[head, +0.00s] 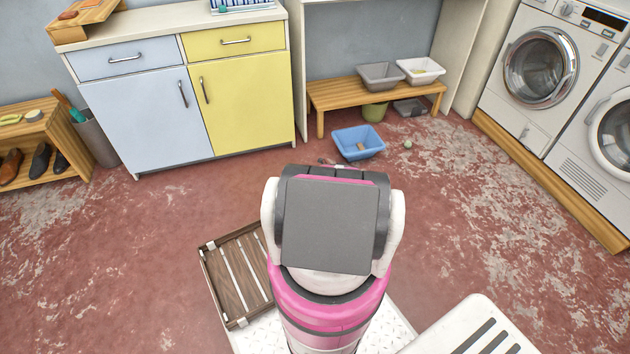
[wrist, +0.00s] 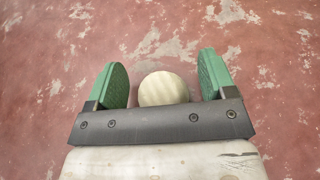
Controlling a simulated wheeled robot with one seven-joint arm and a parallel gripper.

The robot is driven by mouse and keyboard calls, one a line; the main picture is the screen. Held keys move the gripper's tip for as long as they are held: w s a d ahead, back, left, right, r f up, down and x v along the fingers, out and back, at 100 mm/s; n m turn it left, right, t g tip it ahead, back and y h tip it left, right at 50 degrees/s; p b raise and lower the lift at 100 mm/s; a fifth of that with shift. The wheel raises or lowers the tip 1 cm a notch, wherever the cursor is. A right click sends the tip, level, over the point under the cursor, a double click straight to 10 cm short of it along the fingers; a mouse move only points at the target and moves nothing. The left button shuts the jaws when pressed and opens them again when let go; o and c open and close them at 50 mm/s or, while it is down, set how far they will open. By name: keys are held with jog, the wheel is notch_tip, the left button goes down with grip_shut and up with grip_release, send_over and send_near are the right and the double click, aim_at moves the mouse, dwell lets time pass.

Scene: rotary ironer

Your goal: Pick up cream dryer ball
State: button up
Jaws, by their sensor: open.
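The cream dryer ball (wrist: 164,89) is a round, pale ball in the wrist view, over the red floor. My gripper (wrist: 160,78) is open, with one green finger on each side of the ball. The ball sits between the fingers, close to the dark palm bar, whose edge hides its lower part. Small gaps show on both sides, and neither finger visibly touches it. In the head view my arm hides the gripper's fingers, and I cannot make out this ball there.
A blue basin (head: 373,152) stands on the floor beyond my arm, with a small grey-green round thing (head: 407,144) to its right. A slatted wooden crate (head: 206,275) lies left of my arm. A wooden bench (head: 345,95) and washers (head: 538,75) stand behind.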

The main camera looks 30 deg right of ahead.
jog(key=shift+w+a+f, duration=0.1)
jog(key=shift+w+a, duration=0.05)
jog(key=shift+a, duration=0.05)
jog(key=c, duration=1)
